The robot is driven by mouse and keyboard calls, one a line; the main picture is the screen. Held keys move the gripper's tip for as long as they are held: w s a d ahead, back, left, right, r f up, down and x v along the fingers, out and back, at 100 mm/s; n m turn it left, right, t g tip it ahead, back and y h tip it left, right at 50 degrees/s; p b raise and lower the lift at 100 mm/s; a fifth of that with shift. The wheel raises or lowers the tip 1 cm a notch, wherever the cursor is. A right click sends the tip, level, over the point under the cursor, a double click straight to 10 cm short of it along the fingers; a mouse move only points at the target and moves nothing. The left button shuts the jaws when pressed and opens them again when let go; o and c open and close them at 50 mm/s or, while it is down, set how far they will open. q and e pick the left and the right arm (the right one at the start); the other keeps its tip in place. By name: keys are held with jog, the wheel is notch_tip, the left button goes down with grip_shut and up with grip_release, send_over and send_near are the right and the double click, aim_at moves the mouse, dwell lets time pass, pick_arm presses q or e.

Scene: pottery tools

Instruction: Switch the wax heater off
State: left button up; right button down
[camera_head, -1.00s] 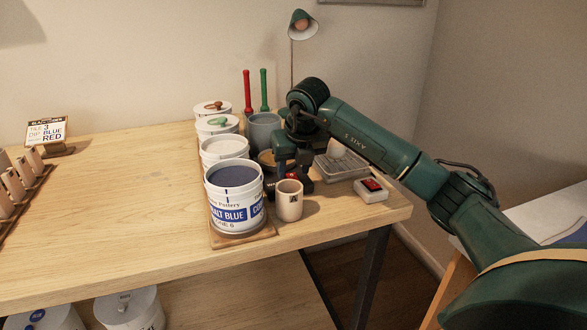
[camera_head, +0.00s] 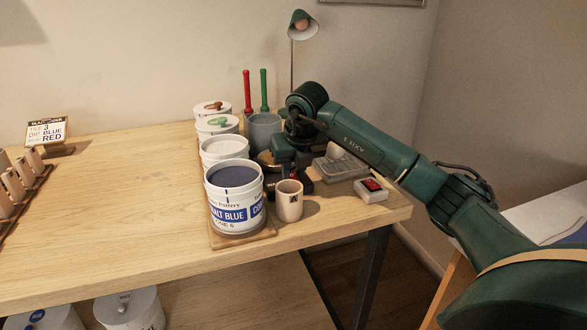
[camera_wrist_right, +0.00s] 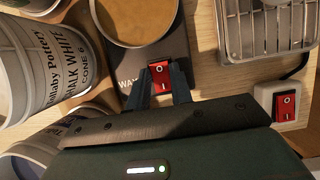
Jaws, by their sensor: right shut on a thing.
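The wax heater has a dark base (camera_wrist_right: 125,62) lettered "WAX", partly covered by my gripper, and a round pot of tan wax (camera_wrist_right: 135,18). On its base is a red rocker switch (camera_wrist_right: 161,77) with white marks; I cannot tell which side is pressed. My right gripper (camera_wrist_right: 162,84) has its two dark fingers closed about the switch, one on each side. In the head view the right gripper (camera_head: 284,160) hangs over the heater and hides most of it; the heater base (camera_head: 305,187) shows behind the small cup. My left gripper is not in view.
A white box with another red switch (camera_head: 372,186) stands right of the heater, beside a grey wire-topped tray (camera_head: 340,167). Glaze buckets (camera_head: 236,215) line the left, and a small beige cup (camera_head: 289,203) stands in front. The table's left middle is clear.

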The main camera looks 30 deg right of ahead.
jog(key=p, duration=0.1)
jog(key=r+g+p, duration=0.1)
jog(key=p, duration=0.1)
jog(key=shift+w, duration=0.2)
jog(key=shift+w+g+p, duration=0.1)
jog(key=shift+g+p, duration=0.2)
jog(key=shift+p, duration=0.45)
jog(key=shift+w+d+f+g+y+p, duration=0.15)
jog(key=shift+f+g+y+p, duration=0.2)
jog(key=shift+g+p, duration=0.25)
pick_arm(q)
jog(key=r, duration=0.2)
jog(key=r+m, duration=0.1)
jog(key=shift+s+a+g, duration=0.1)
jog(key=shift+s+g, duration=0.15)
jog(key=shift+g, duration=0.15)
pick_arm(e)
jog(key=shift+f, duration=0.1)
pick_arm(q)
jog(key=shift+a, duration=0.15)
pick_arm(e)
jog(key=c, duration=1.2)
grip_release()
jog(key=shift+c, duration=0.2)
